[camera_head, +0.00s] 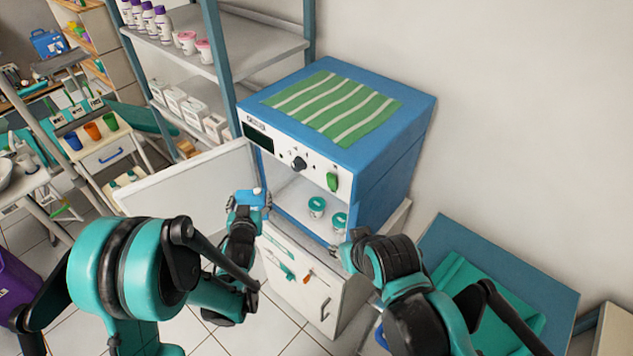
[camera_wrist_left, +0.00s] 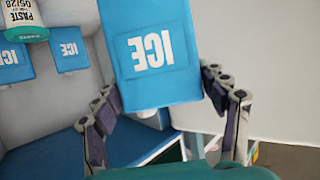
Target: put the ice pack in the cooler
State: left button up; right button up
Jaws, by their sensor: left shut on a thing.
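My left gripper (camera_head: 251,199) is shut on a blue ice pack (camera_head: 250,197) in front of the left side of the blue cooler's opening. In the left wrist view the held ice pack (camera_wrist_left: 152,50) is lettered ICE, upside down, between the two fingers (camera_wrist_left: 160,110). The cooler (camera_head: 390,150) is a blue box with a white interior, and its white door (camera_head: 195,198) stands open to the left. My right gripper (camera_head: 345,248) is low before the cooler's right side; its jaws are too small to read.
Teal-lidded jars (camera_head: 316,207) stand inside the cooler. The left wrist view shows more ICE packs (camera_wrist_left: 70,62) against white and a PASTE jar (camera_wrist_left: 22,20). A striped green cloth (camera_head: 335,105) lies on top. A white drawer cabinet (camera_head: 300,290) is below.

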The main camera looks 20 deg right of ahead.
pick_arm(q)
jog(key=w+d+b, duration=0.2)
jog(key=w+d, duration=0.8)
jog(key=d, duration=0.5)
notch_tip(320, 180, down, 7)
jog(key=b, duration=0.3)
jog(key=shift+b, duration=0.3)
jog(key=shift+w+d+f, duration=0.1)
jog(key=shift+d+f, duration=0.05)
jog(key=shift+d, duration=0.05)
jog(key=shift+r, duration=0.2)
jog(key=o, duration=1.1)
jog(key=shift+f, duration=0.15)
jog(key=o, duration=0.5)
jog(key=shift+c, duration=0.2)
